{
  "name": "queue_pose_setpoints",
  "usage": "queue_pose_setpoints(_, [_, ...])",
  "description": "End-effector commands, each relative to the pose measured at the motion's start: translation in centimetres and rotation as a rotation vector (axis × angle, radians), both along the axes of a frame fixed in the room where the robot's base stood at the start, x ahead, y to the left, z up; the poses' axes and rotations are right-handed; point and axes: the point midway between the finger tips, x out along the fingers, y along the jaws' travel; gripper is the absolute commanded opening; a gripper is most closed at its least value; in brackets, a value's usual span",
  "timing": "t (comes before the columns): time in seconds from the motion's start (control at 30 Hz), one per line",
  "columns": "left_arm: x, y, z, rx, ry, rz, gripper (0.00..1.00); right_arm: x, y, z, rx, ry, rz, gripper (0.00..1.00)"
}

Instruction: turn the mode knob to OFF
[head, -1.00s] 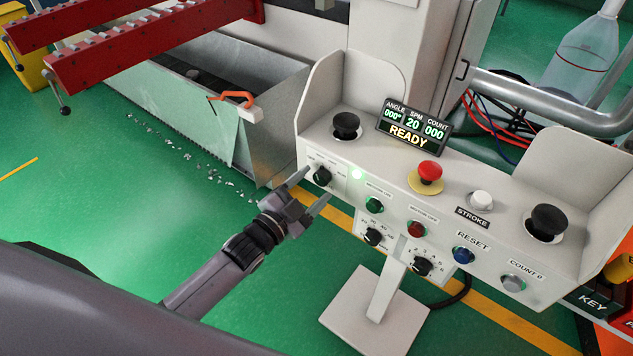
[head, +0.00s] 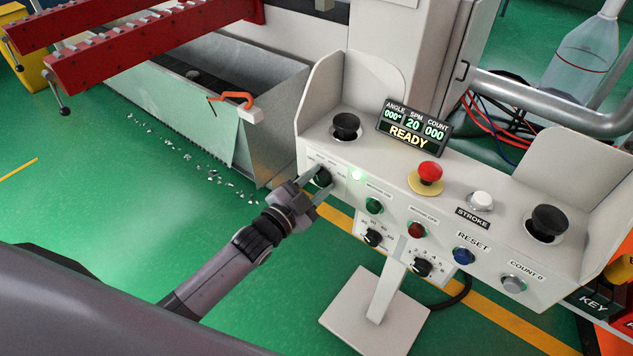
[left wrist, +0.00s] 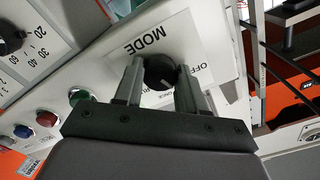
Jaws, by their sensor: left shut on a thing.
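The black mode knob (head: 322,179) is at the upper left of the white control panel's front face. In the left wrist view the knob (left wrist: 160,73) sits beside the printed word MODE, with OFF printed near it on the same label plate. My left gripper (head: 316,184) has its fingers on either side of the knob. In the left wrist view the left gripper (left wrist: 159,78) is shut on the knob, with one finger at each side. The knob's pointer direction is hard to make out. My right gripper is not in view.
A red mushroom button (head: 429,172) and the READY display (head: 413,123) are on top. Open floor lies left of the panel.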

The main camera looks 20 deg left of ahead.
Motion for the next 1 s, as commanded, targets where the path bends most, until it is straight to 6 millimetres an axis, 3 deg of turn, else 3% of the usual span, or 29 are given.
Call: queue_pose_setpoints(1.0, [0.0,0.0,0.0,-0.597,0.217,-0.001,0.09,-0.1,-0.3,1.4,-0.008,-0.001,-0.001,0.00])
